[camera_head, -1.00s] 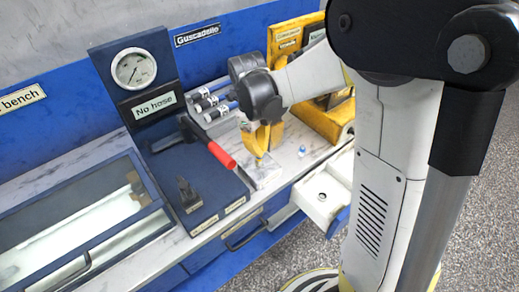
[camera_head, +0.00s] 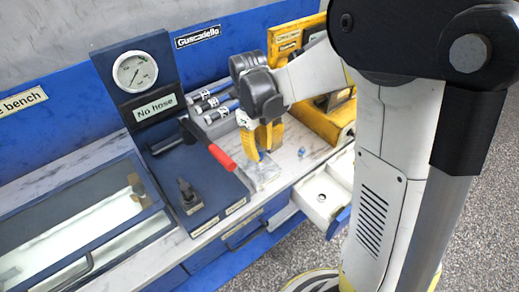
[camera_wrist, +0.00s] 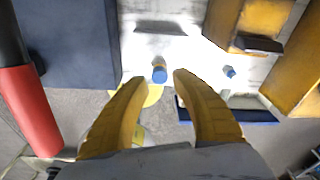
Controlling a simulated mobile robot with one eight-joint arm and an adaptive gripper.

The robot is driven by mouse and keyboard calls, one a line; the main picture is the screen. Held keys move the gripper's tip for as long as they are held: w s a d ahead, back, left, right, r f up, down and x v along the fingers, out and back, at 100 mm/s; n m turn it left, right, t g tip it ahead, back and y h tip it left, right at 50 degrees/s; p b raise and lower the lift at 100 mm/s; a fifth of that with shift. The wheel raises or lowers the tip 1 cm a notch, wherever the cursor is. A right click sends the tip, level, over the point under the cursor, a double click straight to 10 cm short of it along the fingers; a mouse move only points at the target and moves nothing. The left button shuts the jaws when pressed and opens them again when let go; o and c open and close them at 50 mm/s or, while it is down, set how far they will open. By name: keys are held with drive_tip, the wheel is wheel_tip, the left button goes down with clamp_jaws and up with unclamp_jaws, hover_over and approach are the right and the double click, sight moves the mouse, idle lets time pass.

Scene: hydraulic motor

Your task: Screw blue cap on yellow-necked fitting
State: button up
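My gripper (camera_head: 264,149) is over the bench top near its front edge, right of the red-handled tool. In the wrist view its two yellow fingers (camera_wrist: 160,79) are apart, with a gap between the tips. A small blue-topped piece (camera_wrist: 159,71) shows in that gap, with clear space on both sides. In the head view, blue (camera_head: 262,155) shows just below the fingertips, above a clear block (camera_head: 264,173). A second small blue piece (camera_head: 301,152) lies on the bench to the right; it also shows in the wrist view (camera_wrist: 230,71). I cannot make out a yellow neck.
The red-handled tool (camera_head: 221,156) juts out left of my gripper. Blue-and-black cylinders (camera_head: 212,102) lie behind it. A yellow case (camera_head: 325,122) stands at the right. An open white drawer (camera_head: 325,184) holds a small round part. A dark fixture (camera_head: 187,194) stands at the left.

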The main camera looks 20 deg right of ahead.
drive_tip(key=shift+r+p, duration=0.75)
drive_tip(key=shift+r, duration=0.5)
drive_tip(key=o, duration=0.6)
wheel_tip(320, 180, up, 6)
drive_tip(key=p, duration=0.4)
